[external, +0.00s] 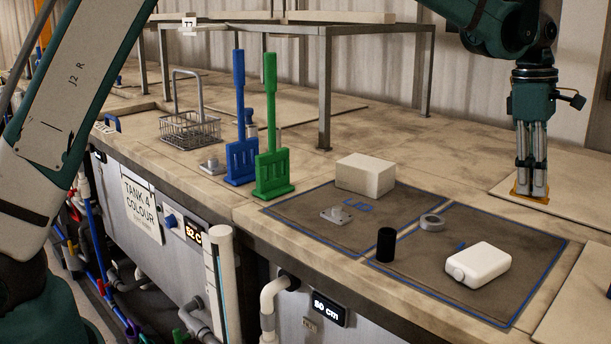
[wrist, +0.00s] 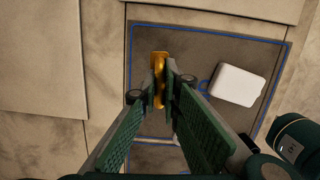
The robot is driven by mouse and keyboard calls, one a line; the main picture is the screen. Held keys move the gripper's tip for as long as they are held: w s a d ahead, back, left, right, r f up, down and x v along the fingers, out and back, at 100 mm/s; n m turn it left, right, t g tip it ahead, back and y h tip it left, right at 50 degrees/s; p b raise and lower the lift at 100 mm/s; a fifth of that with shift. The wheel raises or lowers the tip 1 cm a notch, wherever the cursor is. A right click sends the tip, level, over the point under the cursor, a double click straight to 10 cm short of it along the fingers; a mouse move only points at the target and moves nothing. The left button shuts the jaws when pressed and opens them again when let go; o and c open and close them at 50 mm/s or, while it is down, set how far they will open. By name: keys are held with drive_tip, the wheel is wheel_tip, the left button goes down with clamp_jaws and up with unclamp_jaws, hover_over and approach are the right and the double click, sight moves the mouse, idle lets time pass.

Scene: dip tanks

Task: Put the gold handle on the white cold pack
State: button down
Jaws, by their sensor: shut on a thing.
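The gold handle (external: 530,197) is between my gripper's (external: 532,188) fingertips, at the right in the external view. The wrist view also shows the gold handle (wrist: 159,70), gripped between the shut fingers (wrist: 162,86); they hide part of it. The white cold pack (external: 480,264) is a rounded white block lying on the front dark mat. In the wrist view the cold pack (wrist: 238,86) lies to the right of the handle, clear of my gripper. I cannot tell exactly how high the handle is held.
Green (external: 270,130) and blue (external: 240,120) upright paddles and a wire basket (external: 189,131) stand further left.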

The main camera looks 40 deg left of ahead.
drive_tip(key=shift+s, duration=0.15)
wheel_tip(320, 180, up, 4)
hover_over(484, 257)
drive_tip(key=shift+a+m+g, duration=0.3)
drive_tip(key=shift+m, duration=0.1)
drive_tip(key=shift+f, duration=0.15)
drive_tip(key=shift+f+p, duration=0.3)
drive_tip(key=shift+f, duration=2.55)
drive_tip(key=shift+f, duration=2.1)
drive_tip(key=shift+f, duration=0.1)
drive_tip(key=c, duration=2.6)
unclamp_jaws()
drive_tip(key=shift+o, duration=0.2)
